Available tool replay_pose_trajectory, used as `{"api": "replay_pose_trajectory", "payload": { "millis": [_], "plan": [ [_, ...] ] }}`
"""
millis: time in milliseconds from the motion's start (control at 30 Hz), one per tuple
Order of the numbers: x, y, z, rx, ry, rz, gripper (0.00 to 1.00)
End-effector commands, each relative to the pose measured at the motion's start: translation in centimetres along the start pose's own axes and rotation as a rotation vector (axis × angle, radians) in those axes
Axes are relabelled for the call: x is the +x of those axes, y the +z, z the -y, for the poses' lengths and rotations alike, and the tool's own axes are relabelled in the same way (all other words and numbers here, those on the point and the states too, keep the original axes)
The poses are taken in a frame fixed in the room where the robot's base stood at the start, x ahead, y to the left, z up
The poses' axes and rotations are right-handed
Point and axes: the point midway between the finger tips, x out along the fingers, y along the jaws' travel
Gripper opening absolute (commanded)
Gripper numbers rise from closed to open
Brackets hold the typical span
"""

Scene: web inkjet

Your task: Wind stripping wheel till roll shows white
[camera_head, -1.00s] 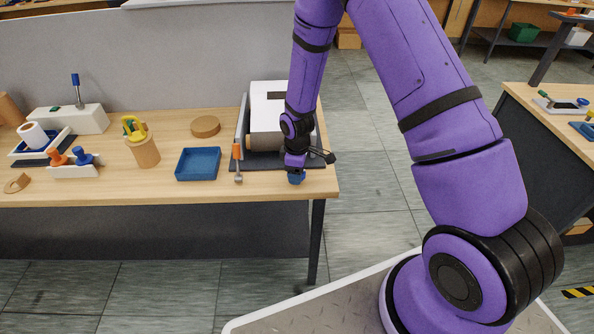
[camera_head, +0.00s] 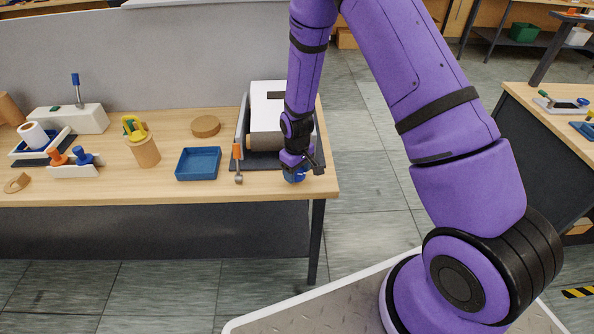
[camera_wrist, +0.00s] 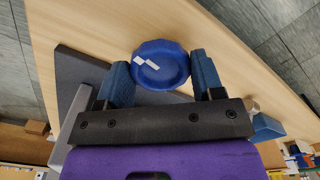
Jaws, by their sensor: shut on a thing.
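The stripping wheel, a round blue knob (camera_head: 293,177) with white marks on its face (camera_wrist: 160,65), is at the front right of a roll machine near the bench edge. My gripper (camera_head: 294,169) is at this wheel from above. In the wrist view my gripper (camera_wrist: 162,74) has its two blue fingers on either side of the wheel, shut on its rim. The roll (camera_head: 265,141) lies under the white web (camera_head: 267,115); its visible part looks brownish-grey with a tan end. My arm hides the right part of the machine.
A blue tray (camera_head: 198,164), a tan disc (camera_head: 205,126) and a tool cup (camera_head: 143,148) sit further left on the bench. A grey panel (camera_head: 150,65) backs the bench. Floor is open in front.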

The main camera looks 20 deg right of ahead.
Motion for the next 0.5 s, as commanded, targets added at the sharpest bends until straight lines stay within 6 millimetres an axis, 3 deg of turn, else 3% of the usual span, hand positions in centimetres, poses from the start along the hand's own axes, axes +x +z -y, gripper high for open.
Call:
{"api": "replay_pose_trajectory", "payload": {
  "millis": [500],
  "plan": [
    [-0.03, -0.03, 0.02, 0.228, 0.001, -0.001, 0.38]
  ]
}}
